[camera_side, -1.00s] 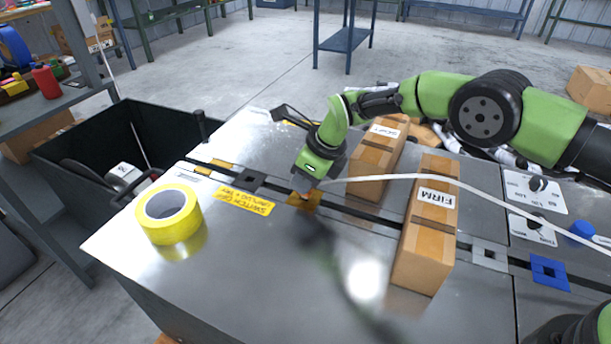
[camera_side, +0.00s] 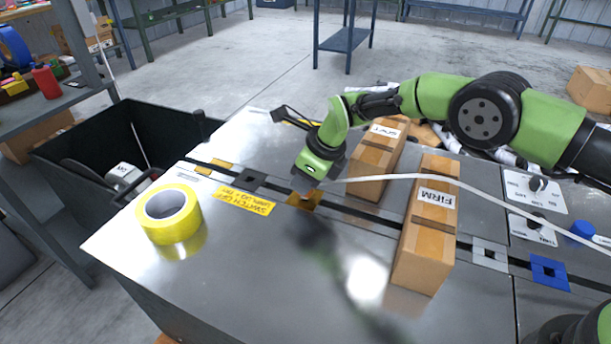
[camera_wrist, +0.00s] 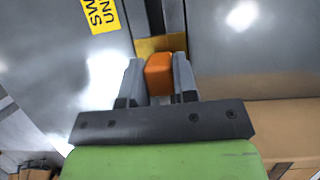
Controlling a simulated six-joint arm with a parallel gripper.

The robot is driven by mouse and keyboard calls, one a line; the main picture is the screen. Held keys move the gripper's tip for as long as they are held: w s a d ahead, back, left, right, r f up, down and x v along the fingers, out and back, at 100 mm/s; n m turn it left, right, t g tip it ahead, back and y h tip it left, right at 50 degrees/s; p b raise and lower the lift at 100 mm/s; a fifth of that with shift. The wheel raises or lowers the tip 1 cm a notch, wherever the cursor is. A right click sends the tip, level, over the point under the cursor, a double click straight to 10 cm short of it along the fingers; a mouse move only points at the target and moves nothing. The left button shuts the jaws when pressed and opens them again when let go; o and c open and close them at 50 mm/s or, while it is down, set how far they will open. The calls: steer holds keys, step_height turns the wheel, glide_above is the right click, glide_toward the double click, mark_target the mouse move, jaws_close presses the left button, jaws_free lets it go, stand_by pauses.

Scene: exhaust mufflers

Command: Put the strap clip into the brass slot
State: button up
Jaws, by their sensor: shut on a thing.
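My gripper (camera_wrist: 159,82) is shut on an orange block, which I take to be the strap clip (camera_wrist: 159,68), in the wrist view. In the side view my gripper (camera_side: 305,188) points down at a gold-coloured plate (camera_side: 297,203), set across the black groove; I take it to be the brass slot. This plate also shows in the wrist view (camera_wrist: 146,46), just beyond the clip. The clip and fingers hide the opening, so I cannot tell whether the clip's tip is inside it or just above.
Two cardboard boxes, one (camera_side: 371,168) and one marked FIRM (camera_side: 423,250), stand right of my gripper. A yellow tape roll (camera_side: 146,222) sits at left. Another gold plate (camera_side: 199,171), a black (camera_side: 241,186), a grey (camera_side: 489,263) and a blue plate (camera_side: 538,262) line the groove. A white cable (camera_side: 400,176) passes close by.

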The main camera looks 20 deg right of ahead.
steer(key=shift+f, duration=0.35)
steer(key=o, duration=1)
steer(key=shift+c, duration=0.2)
steer(key=shift+r, duration=0.1)
steer(key=v, duration=0.9)
steer(key=shift+r, duration=0.35)
steer(key=shift+s+d, duration=0.15)
